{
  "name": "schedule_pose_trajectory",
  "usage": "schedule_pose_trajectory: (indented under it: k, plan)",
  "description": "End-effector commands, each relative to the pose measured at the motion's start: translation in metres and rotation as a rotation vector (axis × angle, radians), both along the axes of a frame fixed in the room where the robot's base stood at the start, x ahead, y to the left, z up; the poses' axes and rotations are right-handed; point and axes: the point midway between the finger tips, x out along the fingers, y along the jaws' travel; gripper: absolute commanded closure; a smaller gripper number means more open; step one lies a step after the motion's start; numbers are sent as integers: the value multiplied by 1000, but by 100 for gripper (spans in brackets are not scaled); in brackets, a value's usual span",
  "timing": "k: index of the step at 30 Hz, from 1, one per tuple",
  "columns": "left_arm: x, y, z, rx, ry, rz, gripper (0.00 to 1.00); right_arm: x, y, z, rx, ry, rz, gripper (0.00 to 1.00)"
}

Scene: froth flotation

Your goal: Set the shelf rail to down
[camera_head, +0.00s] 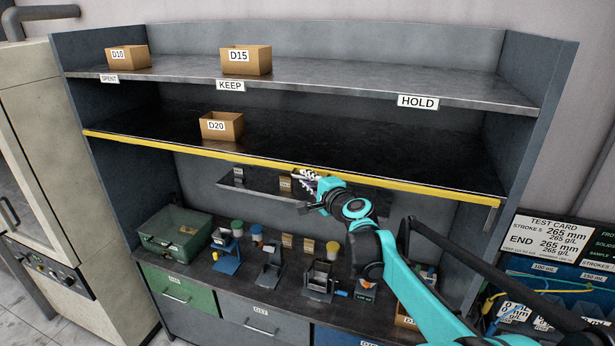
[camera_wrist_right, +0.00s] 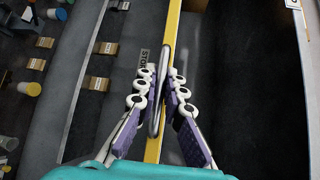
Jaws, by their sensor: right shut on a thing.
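The yellow shelf rail (camera_head: 420,187) runs along the front edge of the middle shelf, sloping down to the right in the head view. In the right wrist view, the yellow rail (camera_wrist_right: 174,20) runs from top to bottom between my fingers. In the wrist view, my right gripper (camera_wrist_right: 160,92) is shut on a thin grey handle (camera_wrist_right: 164,75) on the rail, one finger on each side. A small label (camera_wrist_right: 143,60) sits beside it. My left gripper is not in view.
Open boxes D10 (camera_head: 128,58), D15 (camera_head: 246,61) and D20 (camera_head: 221,126) stand on the shelves. A narrow grey ledge (camera_head: 262,186) hangs below the rail. A green case (camera_head: 172,232) and several small devices crowd the bench. The middle shelf's right side is clear.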

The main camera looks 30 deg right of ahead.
Motion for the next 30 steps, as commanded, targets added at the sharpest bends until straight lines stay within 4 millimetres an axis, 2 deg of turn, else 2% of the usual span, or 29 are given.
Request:
schedule_pose_trajectory:
  k: [1,3,7,16,18,19,30]
  plan:
    - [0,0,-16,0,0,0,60,0,0,-19,-1,1,0,100]
    - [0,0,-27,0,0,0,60,0,0,-34,-1,1,0,100]
    - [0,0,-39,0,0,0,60,0,0,-51,-1,1,0,100]
    - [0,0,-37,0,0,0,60,-1,1,-52,-3,4,4,100]
    - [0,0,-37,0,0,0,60,-1,2,-52,-4,4,5,78]
    - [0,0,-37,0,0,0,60,-1,2,-52,-4,4,5,70]
    - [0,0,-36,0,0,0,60,-4,1,-49,-1,1,1,69]
